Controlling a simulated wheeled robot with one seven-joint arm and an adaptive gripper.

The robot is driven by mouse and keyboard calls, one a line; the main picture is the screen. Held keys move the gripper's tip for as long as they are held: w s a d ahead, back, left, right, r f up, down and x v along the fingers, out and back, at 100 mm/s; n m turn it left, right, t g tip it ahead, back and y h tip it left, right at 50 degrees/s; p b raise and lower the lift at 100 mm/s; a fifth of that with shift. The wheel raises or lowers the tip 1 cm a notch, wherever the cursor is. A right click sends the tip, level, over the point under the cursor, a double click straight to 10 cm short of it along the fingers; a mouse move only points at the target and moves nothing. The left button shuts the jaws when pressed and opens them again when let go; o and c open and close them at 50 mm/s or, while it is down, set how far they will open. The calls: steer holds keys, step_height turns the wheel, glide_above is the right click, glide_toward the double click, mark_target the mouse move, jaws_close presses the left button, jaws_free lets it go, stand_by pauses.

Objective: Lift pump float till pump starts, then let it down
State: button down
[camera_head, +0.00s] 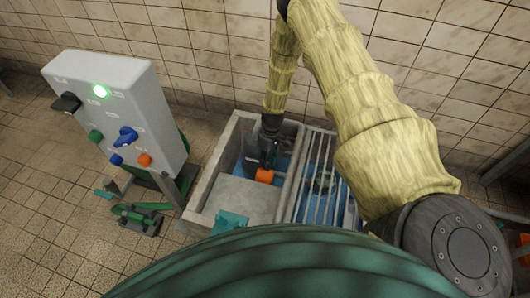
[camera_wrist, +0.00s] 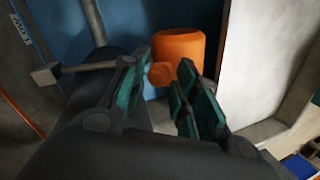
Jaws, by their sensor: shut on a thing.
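The orange pump float (camera_head: 265,176) is in the left part of the grey sump, at the tip of my gripper (camera_head: 261,162). In the wrist view the float (camera_wrist: 180,46) is an upright orange cylinder with a small round knob on its near side. My gripper (camera_wrist: 161,80) is shut on that knob, with a green-padded finger on each side. The float's underside is hidden in the wrist view.
The sump's concrete walls (camera_head: 215,165) stand close around my gripper. A grey slab (camera_head: 235,197) covers its front, and a bar grating (camera_head: 318,178) covers the right part. In the wrist view a pale wall (camera_wrist: 250,50) stands right of the float.

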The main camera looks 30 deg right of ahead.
steer(key=shift+w+d, duration=0.35)
steer(key=shift+d, duration=0.4)
steer(key=c, duration=1.2)
jaws_free()
steer(key=shift+f, duration=0.15)
steer(key=shift+c, duration=0.2)
steer(key=shift+a, duration=0.35)
steer(key=v, duration=1.2)
steer(key=shift+s, duration=0.15)
